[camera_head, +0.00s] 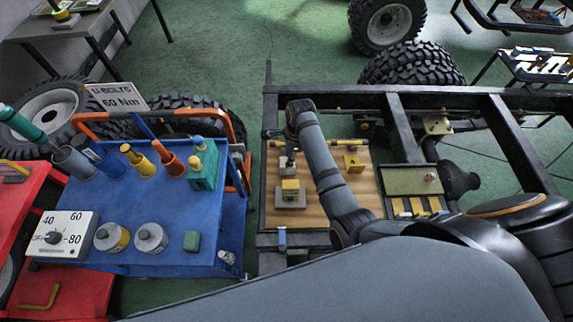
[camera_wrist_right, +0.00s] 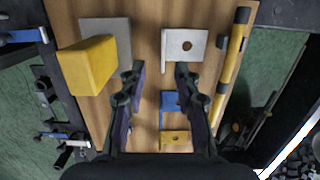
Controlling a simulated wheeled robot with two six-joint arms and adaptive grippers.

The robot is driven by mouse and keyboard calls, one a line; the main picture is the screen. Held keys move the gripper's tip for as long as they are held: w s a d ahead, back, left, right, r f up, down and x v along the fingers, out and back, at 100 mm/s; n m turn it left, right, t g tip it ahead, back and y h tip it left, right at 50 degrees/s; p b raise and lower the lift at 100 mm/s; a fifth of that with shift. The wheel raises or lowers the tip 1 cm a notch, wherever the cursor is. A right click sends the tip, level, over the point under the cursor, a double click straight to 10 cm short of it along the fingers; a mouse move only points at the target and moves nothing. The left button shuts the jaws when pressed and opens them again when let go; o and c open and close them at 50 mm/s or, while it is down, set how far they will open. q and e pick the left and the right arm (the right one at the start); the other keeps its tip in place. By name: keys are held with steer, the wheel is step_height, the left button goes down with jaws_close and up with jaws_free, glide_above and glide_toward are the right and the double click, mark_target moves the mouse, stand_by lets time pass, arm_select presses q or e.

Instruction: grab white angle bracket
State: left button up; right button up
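The white angle bracket (camera_wrist_right: 172,45) has a plate with a round hole and lies on the wooden board (camera_wrist_right: 147,20). In the head view the white bracket (camera_head: 286,164) is at the board's left part, below my right gripper (camera_head: 291,150). In the right wrist view my right gripper (camera_wrist_right: 160,70) is open with nothing between its fingers. The bracket shows beyond the fingertips, mostly ahead of the right-hand finger. I cannot tell the height gap. A blue bracket (camera_wrist_right: 170,101) and a yellow bracket (camera_wrist_right: 175,137) lie in line with it. My left gripper is not in view.
A yellow block (camera_wrist_right: 88,64) on a grey plate (camera_wrist_right: 121,32) stands close to the left finger. A black-and-yellow bar (camera_wrist_right: 235,60) lies to the right. Dark chassis rails (camera_head: 400,100) frame the board. A blue tool cart (camera_head: 170,215) is at left.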

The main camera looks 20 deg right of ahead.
mark_target(283, 171)
steer(key=f, duration=0.3)
steer(key=shift+w+a, duration=0.1)
steer(key=shift+w, duration=0.15)
step_height(283, 171, down, 4)
steer(key=shift+a+r+p, duration=0.1)
steer(key=shift+p, duration=0.2)
steer(key=shift+w+f, duration=0.1)
steer(key=shift+f, duration=0.4)
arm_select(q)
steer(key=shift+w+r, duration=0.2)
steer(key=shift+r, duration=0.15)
arm_select(e)
jaws_close()
